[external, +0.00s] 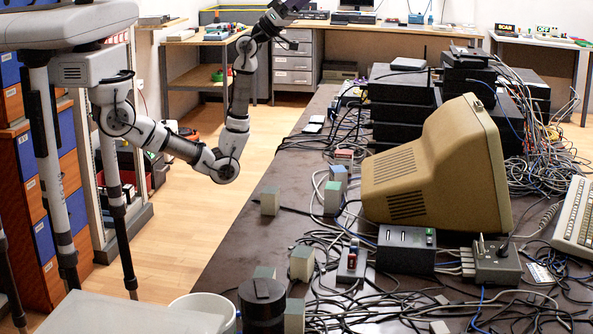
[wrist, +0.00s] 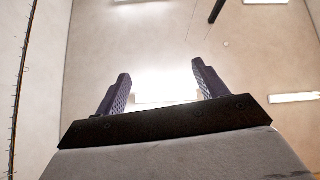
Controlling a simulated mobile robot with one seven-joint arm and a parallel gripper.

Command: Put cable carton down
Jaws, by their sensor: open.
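My gripper (wrist: 163,80) is open in the wrist view, with its two dark fingers apart and nothing between them. It points up at the ceiling. In the external view my arm is raised left of the table, and its dark end reaches the top edge of the picture, well above the tabletop. Small beige and grey-green boxes stand on the dark table: one near the left edge (external: 270,201), one farther right (external: 333,198), one nearer the camera (external: 302,264). I cannot tell which, if any, is the cable carton.
A beige monitor (external: 440,165) and stacked black devices (external: 402,105) fill the table's right side. Tangled cables cover much of it. A black cylinder (external: 262,305) and a white container (external: 203,308) are in front. The table's left strip (external: 235,237) is fairly clear.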

